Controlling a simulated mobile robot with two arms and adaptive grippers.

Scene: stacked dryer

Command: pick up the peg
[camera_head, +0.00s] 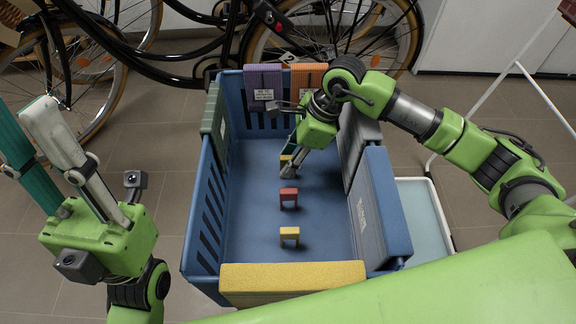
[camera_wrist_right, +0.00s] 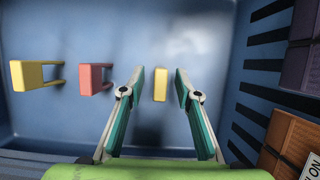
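Small staple-shaped pegs stand in a row on the floor of a blue crate (camera_head: 327,234). A yellow peg (camera_head: 289,236) is nearest me and a red peg (camera_head: 288,198) is in the middle. A second yellow peg (camera_head: 285,158) is farther back, partly hidden by my right gripper (camera_head: 289,164). In the right wrist view this yellow peg (camera_wrist_right: 161,85) shows between the two fingers of the right gripper (camera_wrist_right: 157,80), with gaps on both sides. The right gripper is open and points down into the crate. My left gripper (camera_head: 24,114) is open and empty, raised left of the crate.
Purple (camera_head: 263,84) and orange blocks (camera_head: 309,78) hang on the crate's back wall, a green one (camera_head: 214,118) on the left. Bicycles (camera_head: 333,30) stand behind.

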